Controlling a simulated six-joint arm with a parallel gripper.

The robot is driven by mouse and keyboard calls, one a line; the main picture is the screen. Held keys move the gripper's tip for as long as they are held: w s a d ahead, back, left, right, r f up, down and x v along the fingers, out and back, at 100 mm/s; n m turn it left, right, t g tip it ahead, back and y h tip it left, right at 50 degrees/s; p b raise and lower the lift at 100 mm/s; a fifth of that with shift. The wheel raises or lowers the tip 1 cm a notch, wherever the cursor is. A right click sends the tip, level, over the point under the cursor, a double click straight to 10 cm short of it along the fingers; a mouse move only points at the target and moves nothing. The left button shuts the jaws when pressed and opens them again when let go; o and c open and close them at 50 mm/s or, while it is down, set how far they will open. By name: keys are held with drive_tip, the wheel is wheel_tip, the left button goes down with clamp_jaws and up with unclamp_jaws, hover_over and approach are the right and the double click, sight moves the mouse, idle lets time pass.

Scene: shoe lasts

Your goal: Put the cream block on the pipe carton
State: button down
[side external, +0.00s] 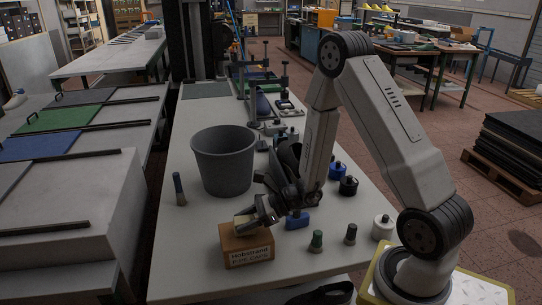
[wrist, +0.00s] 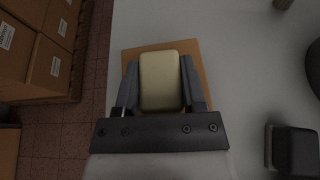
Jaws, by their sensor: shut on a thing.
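The cream block (wrist: 160,80) is between the two fingers of my gripper (wrist: 159,85) in the wrist view. My gripper is shut on it. Below the block is the brown pipe carton (wrist: 200,50), whose edges show around the block and fingers. In the side view the carton (side external: 247,250) stands at the near end of the white table, and my gripper (side external: 255,216) is right at its top. A little of the cream block (side external: 245,222) shows there. I cannot tell whether the block touches the carton.
A grey bin (side external: 223,165) stands behind the carton. The table's left edge is near the carton.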

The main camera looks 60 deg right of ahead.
drive_tip(key=shift+f, duration=0.1)
drive_tip(key=shift+c, duration=0.8)
unclamp_jaws()
drive_tip(key=shift+s+d+r, duration=0.15)
drive_tip(key=shift+d+r, duration=0.05)
drive_tip(key=v, duration=1.1)
drive_tip(key=shift+s, duration=0.2)
drive_tip(key=shift+d+r, duration=0.15)
